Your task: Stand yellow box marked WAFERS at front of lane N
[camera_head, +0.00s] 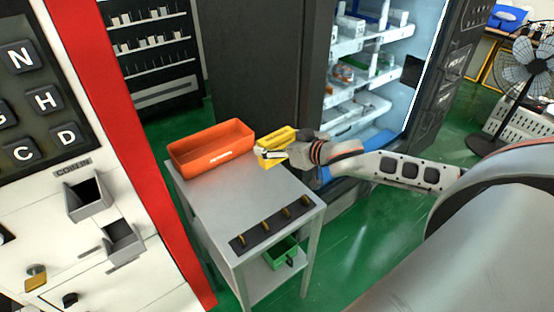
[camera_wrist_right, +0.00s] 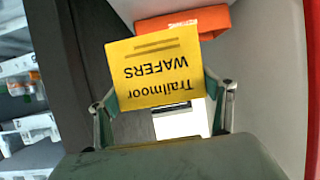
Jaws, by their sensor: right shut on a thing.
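The yellow box marked WAFERS (camera_head: 274,143) is above the far right part of a grey table in the head view. My right gripper (camera_head: 284,149) is shut on it. In the right wrist view the yellow box (camera_wrist_right: 158,58) shows its printed face, "Trailmoor WAFERS" upside down, between the two fingers of the right gripper (camera_wrist_right: 165,105). An open vending cabinet (camera_head: 375,75) with lit shelves stands behind and to the right. Lane labels on its shelves are too small to read. My left gripper is not in view.
An orange bin (camera_head: 212,148) stands on the grey table (camera_head: 245,205), left of the box. A dark strip with several pegs (camera_head: 270,225) lies at the table's front. A panel with letter keys, including N (camera_head: 19,58), is at left. A fan (camera_head: 530,70) stands far right.

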